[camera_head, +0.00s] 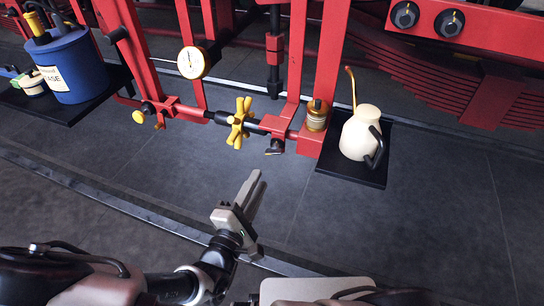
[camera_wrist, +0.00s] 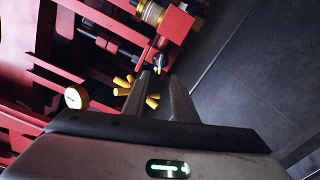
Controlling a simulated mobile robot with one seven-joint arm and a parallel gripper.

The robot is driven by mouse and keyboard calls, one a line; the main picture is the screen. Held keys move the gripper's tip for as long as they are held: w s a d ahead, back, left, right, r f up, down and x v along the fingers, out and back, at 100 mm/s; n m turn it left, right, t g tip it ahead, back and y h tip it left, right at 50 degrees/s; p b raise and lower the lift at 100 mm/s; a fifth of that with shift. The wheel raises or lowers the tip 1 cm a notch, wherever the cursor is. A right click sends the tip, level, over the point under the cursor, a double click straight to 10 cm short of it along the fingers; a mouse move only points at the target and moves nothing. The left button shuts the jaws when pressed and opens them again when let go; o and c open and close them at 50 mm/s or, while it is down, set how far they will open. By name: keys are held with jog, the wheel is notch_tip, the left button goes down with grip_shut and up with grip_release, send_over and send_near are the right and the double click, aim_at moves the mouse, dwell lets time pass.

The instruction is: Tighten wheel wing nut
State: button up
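A yellow spoked wing nut (camera_head: 240,122) sits on a dark horizontal shaft between red uprights in the head view. In the wrist view its yellow arms (camera_wrist: 123,84) show on both sides of my left finger, which hides its middle. My gripper (camera_head: 256,178) is below and slightly right of the nut in the head view, pointing up toward the red frame and apart from the nut. In the wrist view my gripper (camera_wrist: 161,76) has a visible gap between its two grey fingers, with nothing held there.
A dial gauge (camera_head: 193,62) is above the nut. A brass cup (camera_head: 317,114) and a cream oil can (camera_head: 360,132) on a dark shelf (camera_head: 350,174) are to the right. A blue grease bucket (camera_head: 72,65) is at left. The floor below the frame is clear.

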aim_at(272, 154)
jog(key=b+x, duration=0.1)
jog(key=x, duration=1)
jog(key=shift+f, duration=0.1)
grip_shut()
jog(key=shift+m, duration=0.3)
jog(key=m+b, duration=0.6)
jog(key=m, duration=1.3)
jog(key=shift+a+f+m, duration=0.1)
jog(key=shift+m, duration=0.3)
dwell(0.6)
